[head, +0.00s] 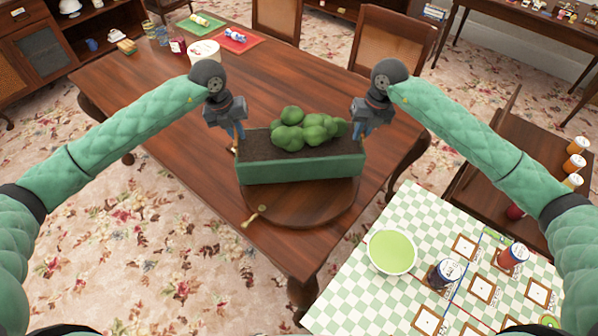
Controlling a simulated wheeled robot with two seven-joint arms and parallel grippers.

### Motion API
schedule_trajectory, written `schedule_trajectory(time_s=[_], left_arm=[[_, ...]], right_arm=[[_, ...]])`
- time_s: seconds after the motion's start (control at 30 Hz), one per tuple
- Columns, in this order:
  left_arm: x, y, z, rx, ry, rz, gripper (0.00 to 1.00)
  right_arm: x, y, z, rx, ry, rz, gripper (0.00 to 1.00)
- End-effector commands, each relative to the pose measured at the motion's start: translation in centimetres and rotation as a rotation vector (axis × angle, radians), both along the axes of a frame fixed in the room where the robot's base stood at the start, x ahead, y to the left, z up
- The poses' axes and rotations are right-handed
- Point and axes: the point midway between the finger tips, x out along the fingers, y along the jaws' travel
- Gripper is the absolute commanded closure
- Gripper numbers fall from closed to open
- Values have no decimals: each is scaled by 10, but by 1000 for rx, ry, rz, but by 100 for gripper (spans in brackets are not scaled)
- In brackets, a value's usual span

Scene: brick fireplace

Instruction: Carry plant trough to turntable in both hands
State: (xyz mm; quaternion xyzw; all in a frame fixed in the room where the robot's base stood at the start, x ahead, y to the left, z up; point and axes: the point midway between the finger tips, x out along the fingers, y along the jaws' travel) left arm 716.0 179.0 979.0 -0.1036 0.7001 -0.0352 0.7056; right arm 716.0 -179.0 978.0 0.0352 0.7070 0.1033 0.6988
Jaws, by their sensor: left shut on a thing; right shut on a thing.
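The plant trough (300,169) is a long green box with dark soil and round green foliage at its middle and right. In the head view it is over the round wooden turntable (298,212) on the brown table. I cannot tell whether its underside touches the turntable. My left gripper (237,138) is shut on the trough's left end. My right gripper (358,136) is shut on its right end. The trough looks about level and hides the far part of the turntable.
The wooden table (170,84) is mostly clear to the left. A white tub (204,53) and red mat (236,41) lie at its far end. A checkered table (345,287) with a green bowl (391,252) and jars stands at the lower right. Chairs stand behind.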

Motion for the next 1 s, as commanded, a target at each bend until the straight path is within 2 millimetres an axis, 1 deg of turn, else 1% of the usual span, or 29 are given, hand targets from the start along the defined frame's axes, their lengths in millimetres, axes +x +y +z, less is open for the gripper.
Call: schedule_trajectory(time_s=[0.03, 0.27, 1.0], left_arm=[[1, 2, 1, 2, -2, 4, 100], [1, 2, -4, 2, -2, 4, 100], [1, 2, -28, 2, -2, 4, 100]], right_arm=[[1, -2, 1, -3, -3, -4, 100], [1, -2, -4, -2, -3, -3, 100], [1, -2, -28, -2, -3, -3, 100]])
